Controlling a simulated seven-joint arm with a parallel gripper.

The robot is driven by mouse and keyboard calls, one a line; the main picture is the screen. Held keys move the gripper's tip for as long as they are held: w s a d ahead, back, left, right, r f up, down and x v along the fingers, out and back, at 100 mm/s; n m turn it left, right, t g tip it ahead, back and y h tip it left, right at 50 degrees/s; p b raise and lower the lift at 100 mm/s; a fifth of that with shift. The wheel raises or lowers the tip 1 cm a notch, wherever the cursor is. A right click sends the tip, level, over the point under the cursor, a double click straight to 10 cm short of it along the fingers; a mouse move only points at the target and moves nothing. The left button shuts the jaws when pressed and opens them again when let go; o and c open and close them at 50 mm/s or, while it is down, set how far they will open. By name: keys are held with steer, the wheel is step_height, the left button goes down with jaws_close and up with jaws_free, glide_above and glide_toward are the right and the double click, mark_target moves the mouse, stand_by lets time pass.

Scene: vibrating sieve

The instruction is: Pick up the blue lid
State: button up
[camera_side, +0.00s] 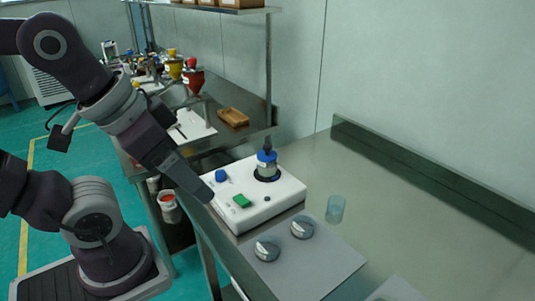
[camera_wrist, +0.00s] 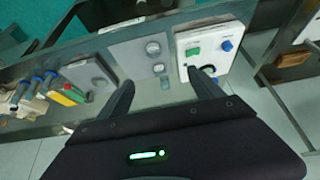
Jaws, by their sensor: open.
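A blue lid (camera_side: 267,156) sits on top of a clear jar, which stands upright in the dark round holder of the white sieve machine (camera_side: 283,208), in the side view. A dark stem rises above the lid. In the wrist view the white machine (camera_wrist: 181,52) is at upper right; the lid is largely hidden near my right finger. My gripper (camera_side: 207,195) is above the machine's left edge in the side view, left of the jar and apart from it. Its two fingers (camera_wrist: 163,90) are spread with nothing held between them.
A blue knob (camera_side: 221,175) and a green switch (camera_side: 242,201) are on the machine. Two round metal pieces (camera_side: 267,250) (camera_side: 302,227) lie on a grey sheet, near a clear cup (camera_side: 335,208). A wooden tray (camera_side: 233,117) is behind.

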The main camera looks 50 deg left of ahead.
step_height(320, 180, up, 6)
steer(key=w+d+f+n+g+h, duration=0.25)
steer(key=w+n+g+h, duration=0.2)
steer(key=w+n, duration=0.3)
steer(key=n+t+h, duration=0.7)
steer(key=n+t, duration=0.3)
steer(key=n, duration=1)
glide_above(269, 153)
steer(key=f+v, duration=0.1)
steer(key=v, duration=0.4)
steer(key=r, duration=0.1)
steer(key=f, duration=1.8)
steer(key=shift+s+d, duration=0.1)
steer(key=shift+d, duration=0.2)
steer(key=shift+m, duration=0.25)
steer(key=x, duration=0.2)
steer(key=f+x, duration=0.1)
steer(key=x, duration=0.4)
steer(key=shift+w+a+f, duration=0.15)
steer(key=shift+w+a, duration=0.15)
steer(key=shift+w, duration=0.05)
